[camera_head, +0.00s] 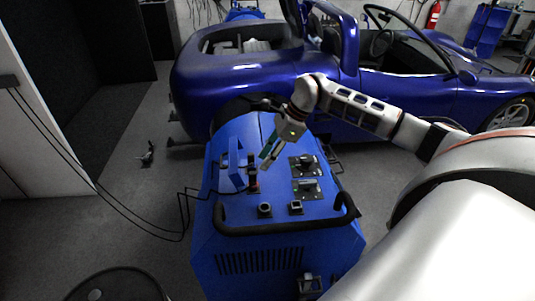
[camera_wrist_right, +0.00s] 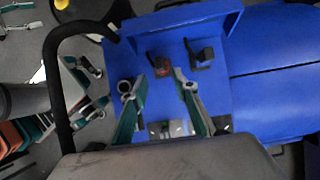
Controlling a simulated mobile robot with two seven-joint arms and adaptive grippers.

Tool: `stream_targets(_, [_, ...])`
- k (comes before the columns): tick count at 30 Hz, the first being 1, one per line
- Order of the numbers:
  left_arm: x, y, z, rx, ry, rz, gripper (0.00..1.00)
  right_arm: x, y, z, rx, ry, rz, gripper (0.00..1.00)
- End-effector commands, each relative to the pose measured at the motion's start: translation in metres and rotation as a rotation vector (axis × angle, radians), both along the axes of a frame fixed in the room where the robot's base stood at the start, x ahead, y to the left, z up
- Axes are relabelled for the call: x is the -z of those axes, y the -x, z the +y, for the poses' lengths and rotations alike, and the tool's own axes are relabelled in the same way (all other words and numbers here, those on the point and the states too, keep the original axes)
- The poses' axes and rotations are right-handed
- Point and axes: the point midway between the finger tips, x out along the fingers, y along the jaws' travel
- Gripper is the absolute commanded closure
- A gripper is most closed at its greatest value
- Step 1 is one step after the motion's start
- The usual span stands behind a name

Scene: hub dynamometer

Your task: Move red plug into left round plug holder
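The red plug (camera_head: 253,184) stands on the top of the blue dynamometer unit, just in front of a black plug (camera_head: 252,162). My right gripper (camera_head: 266,158) is above the unit, pointing down near the two plugs. In the right wrist view its fingers (camera_wrist_right: 158,80) are apart, with nothing between them. The red plug (camera_wrist_right: 160,68) shows just beyond the gap between the fingertips, and the black plug (camera_wrist_right: 203,56) is to its right. The left round plug holder (camera_head: 264,210) is empty near the front of the top. My left gripper is not in view.
A square holder (camera_head: 296,207) sits right of the round one. Two knob panels (camera_head: 306,187) lie to the right of the plugs. A raised blue plate (camera_head: 236,166) stands left of them. A black handle (camera_head: 285,226) crosses the front. A blue car (camera_head: 250,88) is behind.

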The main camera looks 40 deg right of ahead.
Motion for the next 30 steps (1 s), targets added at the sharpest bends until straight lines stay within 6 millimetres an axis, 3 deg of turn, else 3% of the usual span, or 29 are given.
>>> stream_targets(3, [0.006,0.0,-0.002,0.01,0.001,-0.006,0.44,0.014,-0.003,0.006,-0.001,-0.002,0.001,0.71])
stream_targets(12, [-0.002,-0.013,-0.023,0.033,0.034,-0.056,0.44,0.043,-0.011,0.019,-0.001,-0.002,0.001,0.71])
stream_targets(18, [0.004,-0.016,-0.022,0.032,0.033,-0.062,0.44,0.059,-0.016,0.027,0.0,-0.001,0.001,0.71])
stream_targets(30, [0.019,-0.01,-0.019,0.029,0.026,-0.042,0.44,0.071,-0.02,0.033,0.0,-0.001,-0.001,0.71])
